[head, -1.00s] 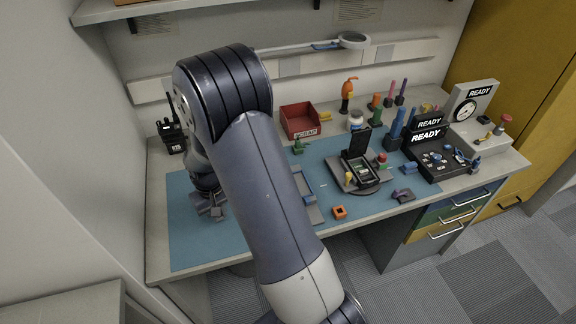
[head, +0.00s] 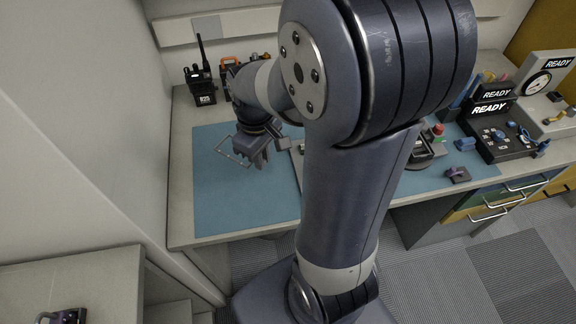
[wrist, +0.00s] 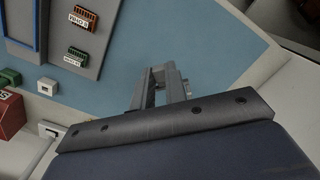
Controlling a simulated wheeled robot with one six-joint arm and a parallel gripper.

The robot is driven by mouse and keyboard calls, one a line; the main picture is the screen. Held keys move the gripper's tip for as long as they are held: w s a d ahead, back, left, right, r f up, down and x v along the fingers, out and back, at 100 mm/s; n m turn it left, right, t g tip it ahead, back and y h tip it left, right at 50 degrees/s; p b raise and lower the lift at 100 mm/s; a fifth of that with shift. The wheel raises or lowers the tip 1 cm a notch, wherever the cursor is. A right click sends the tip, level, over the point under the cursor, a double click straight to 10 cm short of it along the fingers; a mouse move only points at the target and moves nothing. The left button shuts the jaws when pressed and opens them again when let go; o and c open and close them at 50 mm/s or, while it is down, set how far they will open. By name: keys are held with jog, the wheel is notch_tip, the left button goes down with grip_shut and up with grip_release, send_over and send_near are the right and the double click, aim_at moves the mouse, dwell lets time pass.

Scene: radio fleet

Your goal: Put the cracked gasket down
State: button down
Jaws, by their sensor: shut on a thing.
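My gripper (head: 254,152) hangs over the left part of the blue mat (head: 225,205). A thin pale rectangular loop (head: 232,158), which looks like the cracked gasket, sticks out to the left from the jaws. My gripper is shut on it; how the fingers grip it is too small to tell. In the wrist view the fingertips (wrist: 162,76) are close together over the mat, and the loop cannot be made out clearly. Any crack is too small to see. The height above the mat is hard to judge.
A black radio (head: 201,84) stands behind the mat at left. My arm hides the middle of the desk. The mat's front left is clear.

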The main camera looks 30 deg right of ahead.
send_near(266, 188)
notch_tip(266, 188, down, 5)
jog(key=shift+f, duration=0.2)
dwell(0.3)
jog(key=shift+f+b, duration=0.6)
jog(key=shift+b, duration=0.1)
jog(key=c, duration=1.4)
grip_release()
jog(key=shift+c, duration=0.2)
jog(key=shift+r, duration=0.15)
notch_tip(266, 188, up, 13)
jog(key=shift+w+a+r+p, duration=0.1)
jog(key=shift+p, duration=0.85)
